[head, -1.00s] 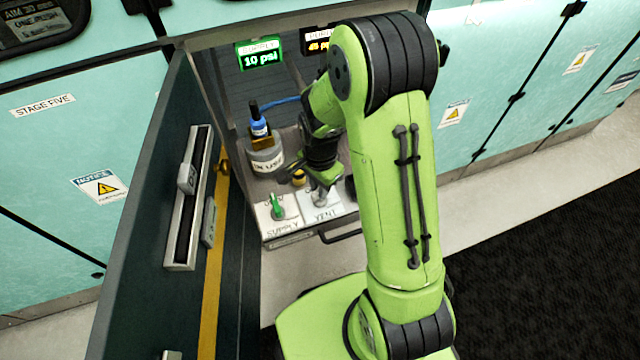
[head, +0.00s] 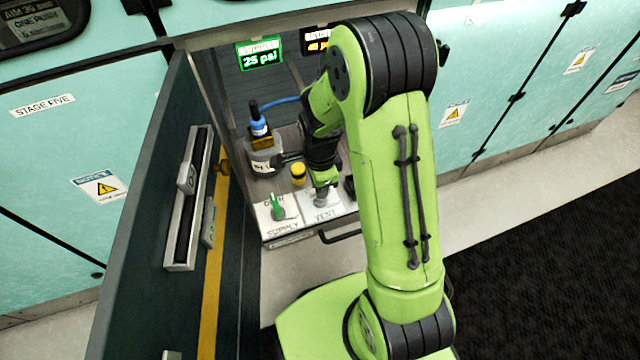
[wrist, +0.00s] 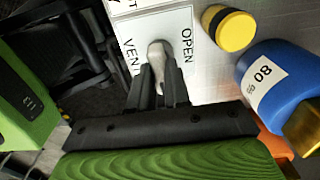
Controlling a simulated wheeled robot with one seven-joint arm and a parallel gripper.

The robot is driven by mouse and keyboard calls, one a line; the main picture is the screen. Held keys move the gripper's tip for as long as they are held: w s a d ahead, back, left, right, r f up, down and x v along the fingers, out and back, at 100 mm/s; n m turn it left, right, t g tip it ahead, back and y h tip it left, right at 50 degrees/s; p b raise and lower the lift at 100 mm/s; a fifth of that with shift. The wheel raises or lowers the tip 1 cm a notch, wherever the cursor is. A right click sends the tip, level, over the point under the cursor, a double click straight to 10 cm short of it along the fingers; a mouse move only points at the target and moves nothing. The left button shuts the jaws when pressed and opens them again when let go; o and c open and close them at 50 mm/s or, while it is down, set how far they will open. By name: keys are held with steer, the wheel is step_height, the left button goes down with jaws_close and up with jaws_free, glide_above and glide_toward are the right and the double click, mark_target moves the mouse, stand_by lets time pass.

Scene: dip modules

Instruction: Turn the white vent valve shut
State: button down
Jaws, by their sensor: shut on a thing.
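The white vent valve handle (wrist: 158,62) stands on a white plate (wrist: 190,22) marked VENT and OPEN. In the wrist view my gripper (wrist: 158,85) has its two dark fingers closed around the handle, which points up between the fingertips. In the head view my gripper (head: 322,187) reaches down over the vent plate (head: 335,208) and hides most of the valve. The green supply valve handle (head: 277,208) is on the SUPPLY plate to the left. A green display (head: 260,56) reads 25 psi.
A grey container with a blue-topped bottle (head: 259,128) stands behind the plates. A small yellow-and-black cap (head: 298,175) is near the vent plate and shows in the wrist view (wrist: 230,28). The open dark door (head: 150,210) bounds the left side.

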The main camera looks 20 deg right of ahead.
steer(key=c, duration=1.1)
jaws_free()
step_height(320, 180, up, 16)
steer(key=p, duration=0.5)
steer(key=shift+f, duration=0.1)
steer(key=s+r+n+t+p, duration=0.2)
steer(key=s+r+n, duration=0.3)
steer(key=r+n, duration=0.1)
steer(key=s+r+n+t+p, duration=0.1)
steer(key=s+r+n+p, duration=0.1)
steer(key=s+r+n, duration=0.4)
steer(key=s+r+n+t+p, duration=0.2)
steer(key=s+r+n, duration=0.4)
steer(key=r, duration=0.1)
steer(key=shift+s+t, duration=0.1)
steer(key=shift+t, duration=0.2)
